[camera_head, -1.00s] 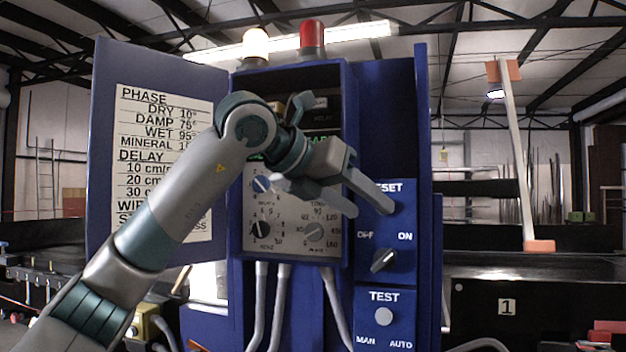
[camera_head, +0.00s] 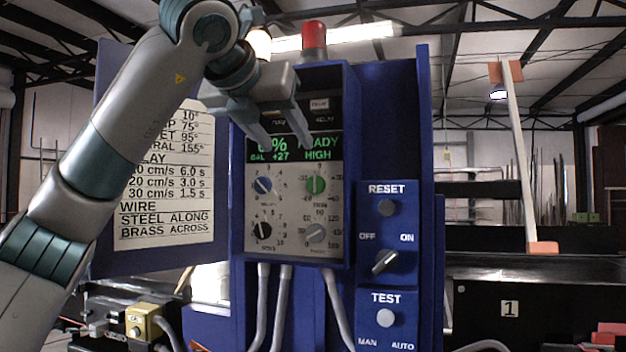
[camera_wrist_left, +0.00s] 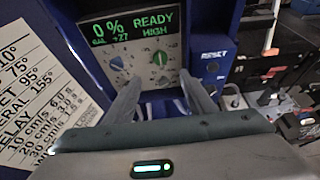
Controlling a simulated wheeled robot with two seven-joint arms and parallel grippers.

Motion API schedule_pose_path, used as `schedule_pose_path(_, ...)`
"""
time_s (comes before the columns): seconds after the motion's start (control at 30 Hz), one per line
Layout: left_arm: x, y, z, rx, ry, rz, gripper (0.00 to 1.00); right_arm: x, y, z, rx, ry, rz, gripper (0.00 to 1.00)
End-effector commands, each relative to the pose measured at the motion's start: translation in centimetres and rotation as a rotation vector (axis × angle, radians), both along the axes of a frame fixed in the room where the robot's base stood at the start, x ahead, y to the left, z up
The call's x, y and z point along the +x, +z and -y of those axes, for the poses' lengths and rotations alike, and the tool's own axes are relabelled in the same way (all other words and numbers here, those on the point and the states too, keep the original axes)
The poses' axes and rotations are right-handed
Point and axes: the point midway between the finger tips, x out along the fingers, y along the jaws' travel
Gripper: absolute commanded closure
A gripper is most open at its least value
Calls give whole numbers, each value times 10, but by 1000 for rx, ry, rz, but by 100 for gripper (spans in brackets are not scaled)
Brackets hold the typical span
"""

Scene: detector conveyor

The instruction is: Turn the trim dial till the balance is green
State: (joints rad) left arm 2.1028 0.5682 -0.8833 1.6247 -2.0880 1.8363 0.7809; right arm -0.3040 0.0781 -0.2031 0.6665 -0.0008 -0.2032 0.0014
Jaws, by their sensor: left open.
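The blue control cabinet holds a beige dial panel (camera_head: 289,211) with a green dial (camera_head: 316,185) at upper right, its white pointer near upright. I take this to be the trim dial; its label is too small to read. It also shows in the left wrist view (camera_wrist_left: 160,58). The display (camera_head: 290,147) above reads "READY", "BAL +27" and "HIGH", all in green letters, with a percentage. My left gripper (camera_head: 285,142) is open and empty, in front of the display and above the dials, apart from the green dial. My right gripper is in neither view.
A blue dial (camera_head: 262,186), a black dial (camera_head: 262,230) and a grey dial (camera_head: 315,232) surround the green one. The reset button (camera_head: 387,208), off/on switch (camera_head: 385,262) and test button (camera_head: 385,318) are at right. The open door (camera_head: 200,245) stands left.

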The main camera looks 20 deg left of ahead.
Motion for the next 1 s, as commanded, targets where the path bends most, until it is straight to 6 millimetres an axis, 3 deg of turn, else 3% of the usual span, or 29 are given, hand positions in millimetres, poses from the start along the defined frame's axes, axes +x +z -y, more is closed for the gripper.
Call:
schedule_pose_path(0.4,48,-17,2,0,-1,-4,50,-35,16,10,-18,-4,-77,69)
schedule_pose_path(1.0,142,-56,5,-1,-1,-3,50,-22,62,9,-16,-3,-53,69)
